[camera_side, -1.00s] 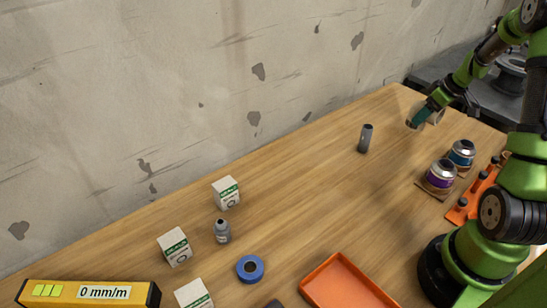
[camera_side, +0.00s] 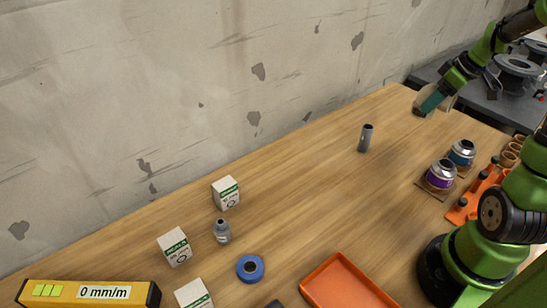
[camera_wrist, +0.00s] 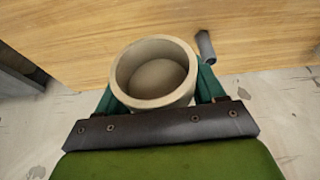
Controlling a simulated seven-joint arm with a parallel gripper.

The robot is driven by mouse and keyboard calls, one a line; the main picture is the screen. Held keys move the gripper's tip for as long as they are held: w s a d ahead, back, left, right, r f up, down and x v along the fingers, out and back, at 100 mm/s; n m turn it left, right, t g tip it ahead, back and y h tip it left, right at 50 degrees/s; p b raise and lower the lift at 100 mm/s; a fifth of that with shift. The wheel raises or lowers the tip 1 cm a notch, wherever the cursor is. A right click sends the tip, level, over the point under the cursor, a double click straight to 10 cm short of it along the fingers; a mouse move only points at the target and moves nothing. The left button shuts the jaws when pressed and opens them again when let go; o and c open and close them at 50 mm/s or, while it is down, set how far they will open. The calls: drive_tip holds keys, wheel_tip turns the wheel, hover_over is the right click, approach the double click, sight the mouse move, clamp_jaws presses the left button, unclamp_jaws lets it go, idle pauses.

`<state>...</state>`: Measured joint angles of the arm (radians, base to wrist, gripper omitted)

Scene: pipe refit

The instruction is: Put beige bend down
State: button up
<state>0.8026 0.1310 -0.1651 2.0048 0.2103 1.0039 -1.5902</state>
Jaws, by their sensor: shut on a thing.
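The beige bend (camera_wrist: 154,74) is a short, wide-mouthed pipe piece. In the wrist view it sits between the two teal fingers, with its round open end facing the camera. My gripper (camera_wrist: 157,88) is shut on it. In the side view my gripper (camera_side: 431,104) is near the far right corner of the wooden table, and the beige bend (camera_side: 424,95) shows only partly behind the teal fingers. The bend appears held above the table, but the exact gap cannot be told.
A grey cylinder (camera_side: 366,138) stands on the wooden table (camera_side: 300,190). Two cans, purple (camera_side: 441,174) and blue-banded (camera_side: 461,153), stand near an orange rack (camera_side: 472,200). An orange tray (camera_side: 345,285) lies in front. A dark bench (camera_side: 480,95) with grey flanged parts is beyond the right edge.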

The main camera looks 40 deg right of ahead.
drive_tip(key=w+a+n+g+y, duration=0.1)
drive_tip(key=w+a+n, duration=0.3)
drive_tip(key=a, duration=0.7)
drive_tip(key=w+a+n+g+y, duration=0.1)
drive_tip(key=w+a+n, duration=0.25)
drive_tip(key=a, duration=0.65)
drive_tip(key=w+a+n+g+y, duration=0.1)
drive_tip(key=w+a+n+y, duration=0.3)
drive_tip(key=a, duration=0.7)
drive_tip(key=f, duration=0.4)
drive_tip(key=f+n+h, duration=0.1)
drive_tip(key=f, duration=0.3)
drive_tip(key=s+f+h, duration=0.1)
drive_tip(key=f, duration=0.4)
drive_tip(key=shift+a, duration=0.2)
drive_tip(key=o, duration=0.7)
drive_tip(key=shift+f, duration=0.2)
drive_tip(key=shift+c, duration=0.2)
drive_tip(key=o, duration=0.4)
drive_tip(key=shift+o, duration=0.2)
